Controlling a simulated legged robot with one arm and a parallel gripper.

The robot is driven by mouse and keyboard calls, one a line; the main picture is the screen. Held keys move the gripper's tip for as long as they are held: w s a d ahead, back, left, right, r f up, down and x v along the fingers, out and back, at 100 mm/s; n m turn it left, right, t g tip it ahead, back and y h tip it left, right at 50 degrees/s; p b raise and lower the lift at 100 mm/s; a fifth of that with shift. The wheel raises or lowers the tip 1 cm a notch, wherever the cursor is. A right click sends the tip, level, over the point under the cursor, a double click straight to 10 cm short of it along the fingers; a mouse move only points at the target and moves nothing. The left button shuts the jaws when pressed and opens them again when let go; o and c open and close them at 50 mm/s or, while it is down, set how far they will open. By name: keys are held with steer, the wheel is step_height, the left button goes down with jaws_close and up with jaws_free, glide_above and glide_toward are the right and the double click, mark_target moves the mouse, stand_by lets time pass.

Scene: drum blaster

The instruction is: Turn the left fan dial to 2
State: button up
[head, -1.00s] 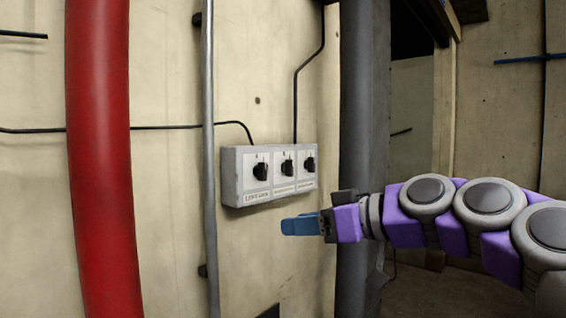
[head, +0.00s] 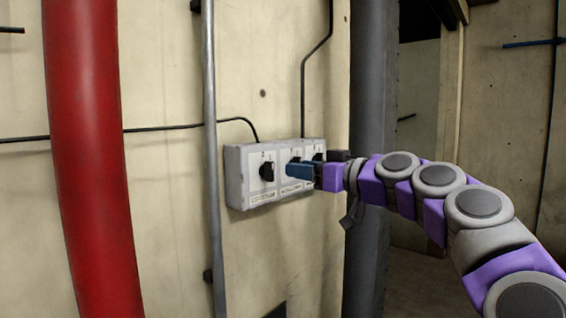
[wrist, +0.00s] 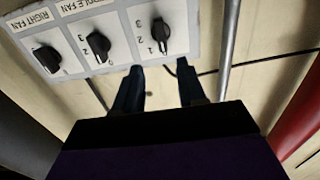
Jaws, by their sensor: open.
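A grey switch box (head: 237,180) on the wall carries three black dials. The left fan dial (head: 267,171) is leftmost in the head view. In the upside-down wrist view, the left fan dial (wrist: 160,32) is rightmost, with numbers 1, 2 and 3 beside it; its exact setting is unclear. My gripper (head: 290,170) has blue fingers and, in the head view, overlaps the middle dial (head: 294,160). In the wrist view, my gripper (wrist: 160,72) is open and empty, its fingertips below and either side of the left dial, apart from it.
The right fan dial (wrist: 46,58) and middle fan dial (wrist: 98,46) sit beside the left one. A thin grey pipe (head: 210,120) runs just left of the box, and a thick red pipe (head: 85,150) stands further left. A dark column (head: 368,110) stands to the right.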

mark_target(273, 166)
steer(key=x, duration=0.4)
steer(key=s+p+x, duration=0.1)
steer(key=x, duration=0.2)
steer(key=shift+w+a, duration=0.1)
steer(key=shift+a, duration=0.35)
steer(key=shift+w, duration=0.2)
steer(key=shift+w+d+r, duration=0.1)
steer(key=shift+w+d, duration=0.15)
steer(key=shift+d, duration=0.45)
steer(key=shift+a, duration=0.45)
steer(key=shift+c, duration=0.2)
steer(key=shift+a, duration=0.5)
steer(key=c, duration=0.3)
steer(key=shift+c, duration=0.8)
steer(key=shift+w+d, duration=0.1)
steer(key=shift+d, duration=0.1)
jaws_close()
